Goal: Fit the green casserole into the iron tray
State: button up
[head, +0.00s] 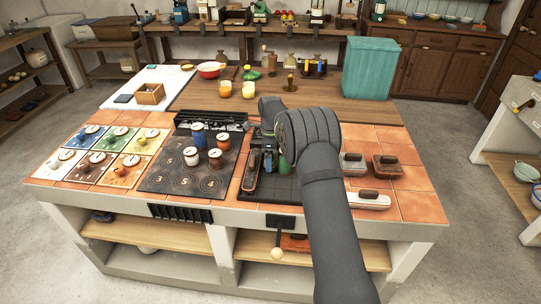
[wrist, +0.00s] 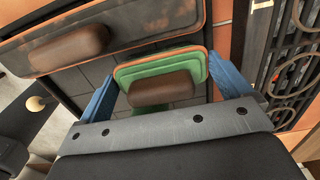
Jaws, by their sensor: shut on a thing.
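The green casserole (wrist: 150,66), an oblong dish with an orange edge and a brown handle, sits between the two blue fingers of my gripper (wrist: 161,72). The gripper is shut on it. In the head view my gripper (head: 271,158) is over the iron tray (head: 280,188), and a bit of green casserole (head: 285,165) shows beside my arm. The wrist view shows dark tray cells under and around the casserole. I cannot tell whether it touches the tray floor.
A dark casserole with a brown handle (head: 251,174) lies at the tray's left side; it is close by in the wrist view (wrist: 150,22). More lidded dishes (head: 387,165) stand right of my arm. A numbered dark board with several jars (head: 192,157) is to the left.

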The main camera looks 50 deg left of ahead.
jog(key=o, duration=0.7)
jog(key=shift+o, duration=0.2)
notch_tip(320, 180, up, 12)
jog(key=shift+r, duration=0.1)
jog(key=shift+f, duration=4.1)
